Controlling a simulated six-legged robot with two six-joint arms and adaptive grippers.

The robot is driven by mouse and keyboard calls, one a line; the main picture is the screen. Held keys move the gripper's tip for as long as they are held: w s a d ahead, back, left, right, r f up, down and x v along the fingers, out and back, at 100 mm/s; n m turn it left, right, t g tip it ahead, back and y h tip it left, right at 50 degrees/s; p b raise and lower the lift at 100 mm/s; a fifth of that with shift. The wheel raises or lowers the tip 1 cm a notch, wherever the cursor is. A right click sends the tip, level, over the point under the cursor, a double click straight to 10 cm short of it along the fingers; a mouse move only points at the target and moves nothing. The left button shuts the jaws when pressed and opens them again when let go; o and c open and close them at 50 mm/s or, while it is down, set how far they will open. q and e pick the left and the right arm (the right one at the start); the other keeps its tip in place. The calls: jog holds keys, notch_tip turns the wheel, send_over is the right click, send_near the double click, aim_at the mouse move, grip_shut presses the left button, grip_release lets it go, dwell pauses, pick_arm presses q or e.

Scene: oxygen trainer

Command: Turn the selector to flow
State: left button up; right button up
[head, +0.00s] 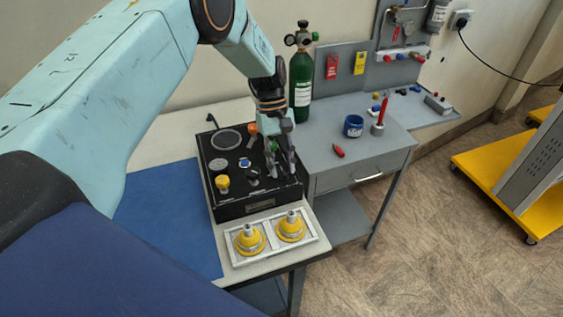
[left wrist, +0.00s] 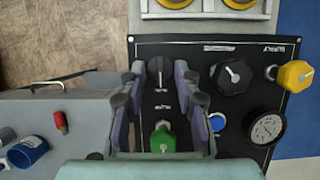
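A black control panel (head: 233,208) lies on the bench, with several knobs and a gauge on it. My left gripper (head: 284,172) is over its right part, pointing down. In the left wrist view the fingers (left wrist: 160,88) are apart, on either side of small white markings and a dark lever-like part (left wrist: 160,73); I cannot tell whether they touch it. A green knob (left wrist: 162,138) sits near the finger bases. A black knob with a white pointer (left wrist: 232,76) is beside the gripper. I cannot read which control is the selector. My right gripper is not in view.
A yellow knob (left wrist: 295,76), a blue button (left wrist: 217,122) and a gauge (left wrist: 267,127) are on the panel. A white tray (head: 271,237) with two yellow fittings is in front. A green cylinder (head: 301,85) stands behind. A grey table (head: 335,175) is at right.

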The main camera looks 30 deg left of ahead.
pick_arm(q)
jog(key=v, duration=1.2)
